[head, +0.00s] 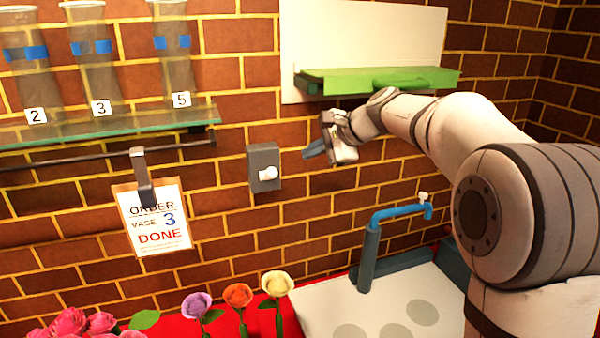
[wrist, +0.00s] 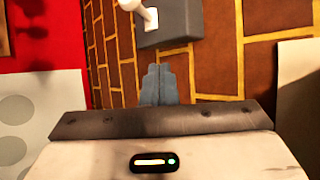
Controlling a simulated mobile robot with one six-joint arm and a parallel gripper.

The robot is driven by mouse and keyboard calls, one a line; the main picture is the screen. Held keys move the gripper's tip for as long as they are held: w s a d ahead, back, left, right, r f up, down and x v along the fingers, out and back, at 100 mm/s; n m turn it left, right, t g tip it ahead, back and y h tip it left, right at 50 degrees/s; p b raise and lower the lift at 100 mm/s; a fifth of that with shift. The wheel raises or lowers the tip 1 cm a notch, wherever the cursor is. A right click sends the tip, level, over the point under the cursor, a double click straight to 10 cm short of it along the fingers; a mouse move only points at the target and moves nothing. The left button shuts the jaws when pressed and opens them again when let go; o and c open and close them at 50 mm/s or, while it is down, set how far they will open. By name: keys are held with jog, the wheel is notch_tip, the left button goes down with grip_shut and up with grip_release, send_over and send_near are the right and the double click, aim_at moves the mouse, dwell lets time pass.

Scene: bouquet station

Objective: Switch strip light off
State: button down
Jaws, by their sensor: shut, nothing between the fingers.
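A grey switch box (head: 263,165) with a white knob or lever (head: 268,173) is fixed to the brick wall. My gripper (head: 309,152) is shut and empty, a little to the right of the switch box and apart from it. In the wrist view the closed blue-grey fingers (wrist: 158,84) point toward the wall. The switch box (wrist: 172,20) and its white lever (wrist: 150,17) show at the top of that view, beyond the fingertips. I cannot tell a strip light for certain; a green shelf-like bar (head: 378,80) sits on a white wall panel.
A glass shelf (head: 110,127) with several numbered vases is at upper left. An order card (head: 155,220) reading vase 3, done, hangs below it. A blue tap (head: 400,212) stands over a white counter (head: 320,300). Several flowers (head: 238,296) stand at the bottom.

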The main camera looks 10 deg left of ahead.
jog(key=shift+w+d+r, duration=0.15)
jog(key=shift+d+r, duration=0.05)
jog(key=shift+r, duration=0.2)
jog(key=shift+w+d+r, duration=0.1)
jog(key=shift+d+r, duration=0.05)
jog(key=shift+r, duration=0.25)
jog(key=s+d+f+n+h, duration=0.3)
jog(key=s+d+f, duration=0.3)
jog(key=s, duration=0.5)
jog(key=s+d+f+n+g+h, duration=0.1)
jog(key=s+d+f+n+h, duration=0.2)
jog(key=s, duration=0.9)
jog(key=s+d+f+n+h, duration=0.3)
jog(key=s+d+f+n, duration=0.1)
jog(key=s+d+f, duration=0.5)
jog(key=s+d, duration=0.2)
jog(key=d, duration=0.2)
jog(key=shift+s+f+g+h, duration=0.15)
jog(key=shift+g+h, duration=0.25)
